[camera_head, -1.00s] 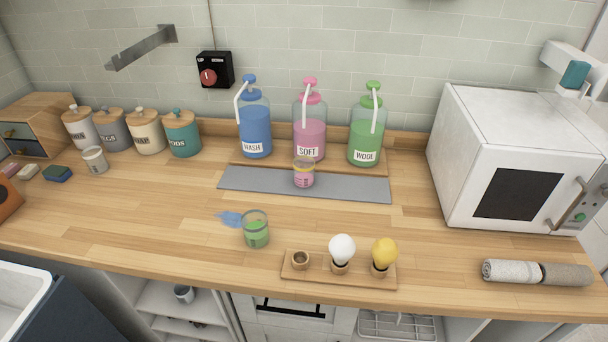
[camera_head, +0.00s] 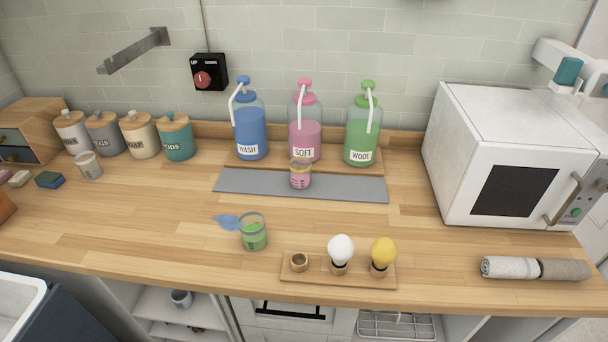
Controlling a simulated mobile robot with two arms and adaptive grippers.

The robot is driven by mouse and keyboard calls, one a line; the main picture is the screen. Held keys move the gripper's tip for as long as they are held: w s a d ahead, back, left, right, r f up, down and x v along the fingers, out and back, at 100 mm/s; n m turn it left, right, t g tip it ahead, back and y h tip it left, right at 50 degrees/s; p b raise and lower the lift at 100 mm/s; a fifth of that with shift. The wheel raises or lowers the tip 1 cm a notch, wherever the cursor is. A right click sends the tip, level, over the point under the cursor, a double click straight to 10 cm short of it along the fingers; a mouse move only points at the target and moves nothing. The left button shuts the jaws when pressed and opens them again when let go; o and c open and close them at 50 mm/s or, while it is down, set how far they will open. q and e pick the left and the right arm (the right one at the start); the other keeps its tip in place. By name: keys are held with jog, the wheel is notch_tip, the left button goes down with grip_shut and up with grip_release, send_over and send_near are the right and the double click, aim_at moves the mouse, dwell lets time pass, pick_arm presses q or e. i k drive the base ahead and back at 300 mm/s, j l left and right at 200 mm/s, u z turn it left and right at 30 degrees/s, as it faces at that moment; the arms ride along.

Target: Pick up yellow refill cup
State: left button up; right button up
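A small clear cup with a yellow band near its rim and pink liquid inside (camera_head: 300,174) stands upright on the grey mat (camera_head: 345,188), in front of the pink SOFT bottle (camera_head: 304,140). It is the only cup with visible yellow on it. A second clear cup (camera_head: 253,232), holding green liquid, stands on the wooden counter nearer the front, beside a blue spill (camera_head: 227,222). Neither of my grippers shows in the head view.
Blue WASH (camera_head: 250,132) and green WOOL (camera_head: 362,138) pump bottles stand behind the mat. A wooden tray (camera_head: 318,279) with a white and a yellow bulb-shaped item lies in front. A white microwave-like box (camera_head: 455,155) and rolled towels (camera_head: 535,268) are at right.

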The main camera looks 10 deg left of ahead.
aim_at(299, 166)
jog(key=j+z, duration=0.4)
jog(key=j, duration=0.15)
jog(key=j+z, duration=0.35)
jog(key=j, duration=0.25)
